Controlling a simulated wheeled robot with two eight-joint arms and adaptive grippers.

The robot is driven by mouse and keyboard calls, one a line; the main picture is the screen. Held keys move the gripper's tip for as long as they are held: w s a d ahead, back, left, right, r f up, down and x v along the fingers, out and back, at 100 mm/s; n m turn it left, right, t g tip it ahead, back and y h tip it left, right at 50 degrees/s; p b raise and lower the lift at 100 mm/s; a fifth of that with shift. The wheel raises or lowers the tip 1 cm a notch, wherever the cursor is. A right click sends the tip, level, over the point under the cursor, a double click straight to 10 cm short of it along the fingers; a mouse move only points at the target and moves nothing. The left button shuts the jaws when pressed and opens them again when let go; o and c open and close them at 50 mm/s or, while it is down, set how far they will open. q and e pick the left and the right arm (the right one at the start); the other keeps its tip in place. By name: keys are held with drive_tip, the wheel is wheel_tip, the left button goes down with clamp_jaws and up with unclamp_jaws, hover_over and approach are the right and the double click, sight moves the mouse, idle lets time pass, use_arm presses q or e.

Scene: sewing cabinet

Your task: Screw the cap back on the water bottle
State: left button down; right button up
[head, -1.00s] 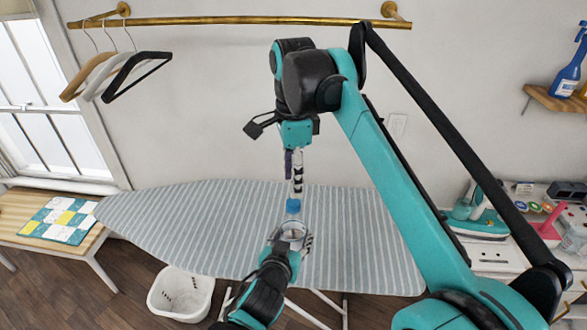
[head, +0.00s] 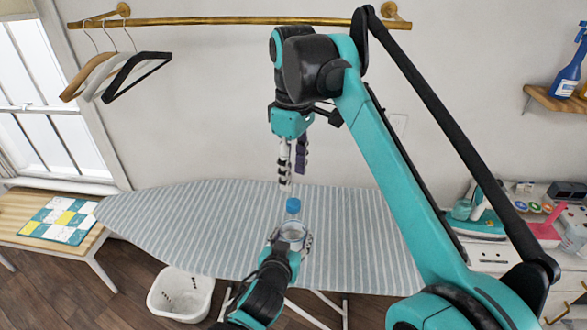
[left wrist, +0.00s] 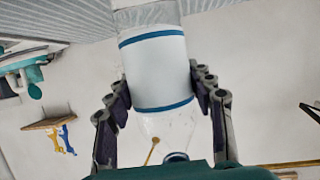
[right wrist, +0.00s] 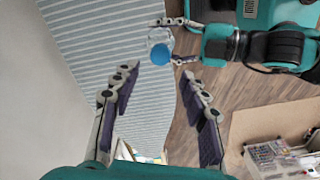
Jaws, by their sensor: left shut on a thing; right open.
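The clear water bottle (head: 291,236) stands upright over the ironing board. In the left wrist view its white label with blue bands (left wrist: 157,70) shows large. My left gripper (head: 293,243) is shut around the bottle's body; its fingers press on both sides in the left wrist view (left wrist: 162,80). The blue cap (head: 293,206) sits on top of the bottle; how tightly it is seated I cannot tell. It also shows from above in the right wrist view (right wrist: 160,54). My right gripper (head: 292,178) is open and empty, pointing down just above the cap, apart from it.
The striped ironing board (head: 190,220) lies behind and below the bottle. A white basket (head: 181,295) stands on the floor. Hangers hang from a brass rail (head: 230,22). An iron (head: 480,222) and sewing things are at the right. The air around the bottle is free.

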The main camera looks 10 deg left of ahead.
sight(293, 202)
drive_tip(key=n, duration=0.4)
drive_tip(key=shift+r, duration=0.15)
drive_tip(key=shift+s+f, duration=0.1)
drive_tip(key=shift+f, duration=3.9)
